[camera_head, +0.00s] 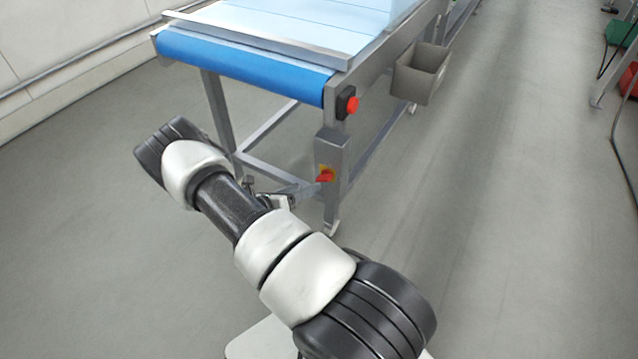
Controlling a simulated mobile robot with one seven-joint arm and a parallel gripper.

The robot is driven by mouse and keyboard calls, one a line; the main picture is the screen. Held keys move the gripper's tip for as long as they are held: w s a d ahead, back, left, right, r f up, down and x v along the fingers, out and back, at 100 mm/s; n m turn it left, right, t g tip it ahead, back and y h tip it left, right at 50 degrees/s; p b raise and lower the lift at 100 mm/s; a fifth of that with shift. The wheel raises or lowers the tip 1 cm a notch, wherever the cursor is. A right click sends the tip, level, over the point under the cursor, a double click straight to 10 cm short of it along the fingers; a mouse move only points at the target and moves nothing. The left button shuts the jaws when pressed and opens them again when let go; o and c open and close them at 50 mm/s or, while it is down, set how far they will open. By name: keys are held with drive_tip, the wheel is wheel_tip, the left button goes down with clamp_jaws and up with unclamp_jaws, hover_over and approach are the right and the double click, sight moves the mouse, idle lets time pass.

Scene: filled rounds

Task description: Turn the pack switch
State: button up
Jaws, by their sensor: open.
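The pack switch (326,175) is a red rotary handle on a yellow plate. It sits on the front of a grey metal box (330,150) on the near leg of a conveyor. My gripper (299,191) is partly hidden behind my own arm, just left of the switch. Its jaws are open, with nothing seen between them. The fingertips look close to the red handle, but I cannot tell whether they touch it.
A red push button (351,105) is above the switch on the conveyor frame. The conveyor (245,66) has a blue belt end. A grey bin (421,72) hangs on its right side. The floor (500,210) to the right is clear.

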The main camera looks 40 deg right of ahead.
sight(322, 180)
drive_tip(key=b+x, duration=0.1)
drive_tip(key=x, duration=0.7)
drive_tip(key=shift+d+f+b, duration=0.2)
drive_tip(key=shift+d+b, duration=0.15)
drive_tip(key=c, duration=1)
drive_tip(key=shift+c, duration=0.2)
drive_tip(key=shift+r, duration=0.1)
drive_tip(key=m+t+y+p, duration=0.1)
drive_tip(key=m+p, duration=0.1)
drive_tip(key=shift+s+r+p, duration=0.15)
drive_tip(key=shift+p, duration=0.2)
drive_tip(key=shift+m+t+y+p, duration=0.3)
drive_tip(key=shift+m+t+p, duration=0.3)
drive_tip(key=shift+m+p, duration=0.35)
drive_tip(key=shift+f, duration=0.2)
